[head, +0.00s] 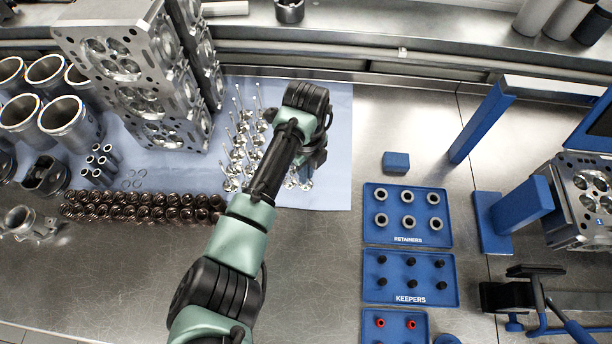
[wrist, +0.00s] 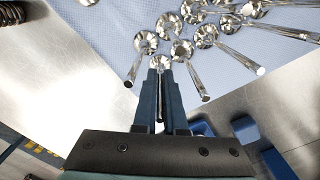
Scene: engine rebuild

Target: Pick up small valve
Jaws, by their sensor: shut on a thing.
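My gripper (wrist: 160,78) points down over the blue cloth in the wrist view. Its two dark fingers are close together around the stem of a small shiny valve (wrist: 160,62), whose round head shows just beyond the fingertips. Several other silver valves (wrist: 205,36) lie close by on the cloth, some very near the held one. In the head view my arm reaches over the cloth and hides the gripper's fingertips and the held valve. Rows of valves (head: 240,150) show to the left of the arm. I cannot tell whether the held valve is off the cloth.
Blue trays of retainers (head: 445,212) and keepers (head: 447,290) sit to the right, with a small blue block (head: 396,162) behind them. Cylinder heads (head: 130,70) and a row of springs (head: 140,207) stand left. Bare steel bench lies in front of the cloth.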

